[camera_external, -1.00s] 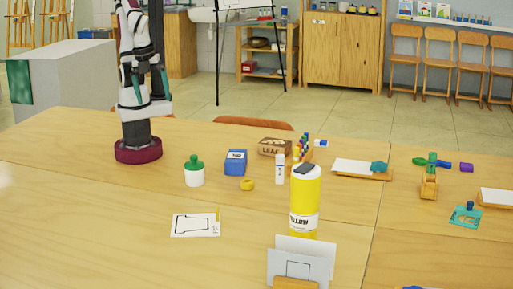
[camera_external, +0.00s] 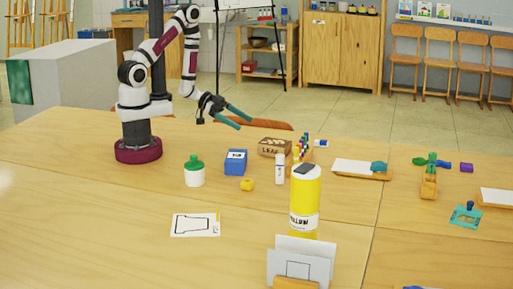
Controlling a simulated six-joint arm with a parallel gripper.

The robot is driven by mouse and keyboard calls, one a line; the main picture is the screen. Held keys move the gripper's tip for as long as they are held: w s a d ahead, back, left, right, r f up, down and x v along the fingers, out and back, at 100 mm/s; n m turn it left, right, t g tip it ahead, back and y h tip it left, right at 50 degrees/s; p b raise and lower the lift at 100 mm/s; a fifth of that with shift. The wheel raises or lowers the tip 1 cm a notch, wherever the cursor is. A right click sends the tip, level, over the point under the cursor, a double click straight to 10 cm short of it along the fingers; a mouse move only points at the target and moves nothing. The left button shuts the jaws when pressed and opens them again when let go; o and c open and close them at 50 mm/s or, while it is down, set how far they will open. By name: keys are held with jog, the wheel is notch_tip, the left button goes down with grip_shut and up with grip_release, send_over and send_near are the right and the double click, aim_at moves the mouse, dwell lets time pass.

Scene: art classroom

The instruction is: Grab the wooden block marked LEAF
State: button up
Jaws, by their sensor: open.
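The wooden block marked LEAF (camera_external: 273,148) lies on the table, right of the blue box and behind the white glue stick. Its dark lettering faces the camera and a dark pattern shows on top. My gripper (camera_external: 246,115) has two teal fingers spread apart and empty. It is in the air above the table's far side, up and left of the block, apart from it, with its fingers pointing right and down.
Near the block stand a blue box (camera_external: 235,162), a white glue stick (camera_external: 280,169), a yellow roll (camera_external: 247,184) and a rack of coloured pegs (camera_external: 296,148). A green-capped jar (camera_external: 194,172) and a tall yellow bottle (camera_external: 305,203) stand nearer. The table's left front is mostly clear.

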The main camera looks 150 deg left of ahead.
aim_at(275, 142)
jog(key=x, duration=1.5)
jog(key=shift+d+f, duration=0.1)
jog(key=shift+d, duration=0.05)
jog(key=c, duration=1.3)
jog(key=shift+o, duration=0.2)
